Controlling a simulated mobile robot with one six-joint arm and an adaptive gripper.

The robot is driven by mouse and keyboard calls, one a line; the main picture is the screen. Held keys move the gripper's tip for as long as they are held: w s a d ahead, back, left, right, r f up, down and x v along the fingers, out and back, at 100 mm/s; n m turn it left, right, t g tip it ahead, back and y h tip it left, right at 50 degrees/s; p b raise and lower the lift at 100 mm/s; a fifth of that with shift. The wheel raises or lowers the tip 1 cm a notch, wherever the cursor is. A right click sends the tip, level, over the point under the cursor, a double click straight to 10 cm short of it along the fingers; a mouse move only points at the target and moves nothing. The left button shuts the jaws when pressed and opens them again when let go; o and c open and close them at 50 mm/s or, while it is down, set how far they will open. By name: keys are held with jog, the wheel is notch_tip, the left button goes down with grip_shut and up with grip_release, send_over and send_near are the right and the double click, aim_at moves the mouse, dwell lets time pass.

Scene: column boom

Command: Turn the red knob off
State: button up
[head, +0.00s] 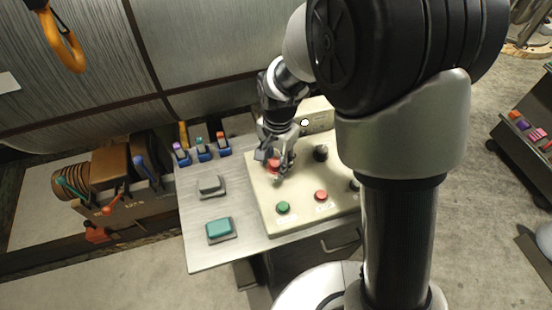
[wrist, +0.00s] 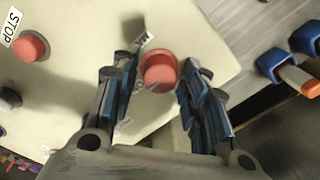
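The red knob (head: 273,165) sits at the upper left of the cream control panel, partly hidden behind my gripper (head: 276,171) in the head view. In the wrist view the red knob (wrist: 158,70) shows as a round red cap between the fingertips of my gripper (wrist: 158,88). The fingers stand apart, one on each side of it, with a gap visible on the left. On the right, the finger is close to the cap; I cannot tell whether it touches. A small label is beside the knob.
The cream panel (head: 264,205) also carries a green button (head: 283,208), another red button (head: 321,195) labelled STOP in the wrist view, and a black knob (head: 320,153). Left of it are a teal button (head: 220,228), a grey button (head: 209,184) and several coloured switches (head: 202,149).

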jog(key=c, duration=0.7)
jog(key=shift+c, duration=0.2)
jog(key=shift+n, duration=0.4)
jog(key=n+p, duration=0.2)
jog(key=n, duration=0.1)
jog(key=shift+n, duration=0.3)
jog(key=n+p, duration=0.1)
jog(key=n, duration=0.3)
jog(key=shift+n, duration=0.3)
jog(key=n+p, duration=0.1)
jog(key=n, duration=0.3)
jog(key=shift+w, duration=0.1)
jog(key=shift+n+g, duration=0.3)
jog(key=shift+n, duration=2.2)
